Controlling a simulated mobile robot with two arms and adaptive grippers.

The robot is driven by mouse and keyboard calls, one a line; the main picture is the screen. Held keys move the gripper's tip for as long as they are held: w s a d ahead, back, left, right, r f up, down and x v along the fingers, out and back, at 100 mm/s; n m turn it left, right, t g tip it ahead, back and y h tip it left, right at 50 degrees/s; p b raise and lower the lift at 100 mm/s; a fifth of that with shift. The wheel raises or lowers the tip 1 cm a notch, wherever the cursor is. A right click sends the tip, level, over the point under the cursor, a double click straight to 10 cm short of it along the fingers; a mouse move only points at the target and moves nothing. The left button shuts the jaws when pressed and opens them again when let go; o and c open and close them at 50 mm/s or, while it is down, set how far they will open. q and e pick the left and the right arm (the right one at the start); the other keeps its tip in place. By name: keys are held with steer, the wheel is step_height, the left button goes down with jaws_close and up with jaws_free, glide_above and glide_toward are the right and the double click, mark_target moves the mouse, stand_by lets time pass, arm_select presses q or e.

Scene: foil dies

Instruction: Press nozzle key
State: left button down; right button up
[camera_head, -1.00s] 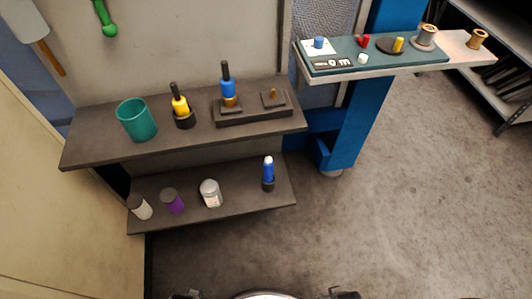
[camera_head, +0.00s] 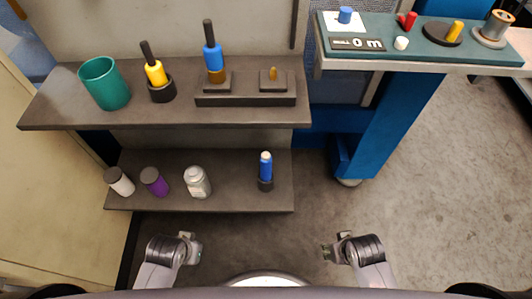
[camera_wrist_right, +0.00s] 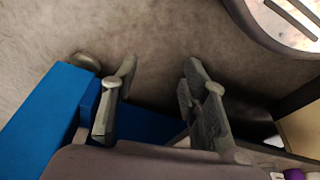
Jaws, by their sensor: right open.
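In the head view a teal panel (camera_head: 490,52) lies on a ledge at the upper right. It carries a blue round button (camera_head: 345,15) on a white plate, a red piece (camera_head: 408,21), a small white block (camera_head: 401,43) and a yellow peg (camera_head: 454,31) on a dark disc. I cannot tell which of these is the nozzle key. My right gripper (camera_head: 338,248) is low in the head view, far from the panel; the right wrist view shows its fingers (camera_wrist_right: 157,98) apart and empty. My left gripper (camera_head: 190,248) is low at left, its jaws unclear.
A dark upper shelf (camera_head: 60,110) holds a teal cup (camera_head: 105,84), a yellow-handled tool (camera_head: 155,73) and a blue-handled tool (camera_head: 212,57). A lower shelf (camera_head: 230,195) holds several small bottles. A blue post (camera_head: 395,110) stands under the panel. The floor at right is clear.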

steer(key=shift+c, duration=0.2)
jaws_close()
stand_by(1.4)
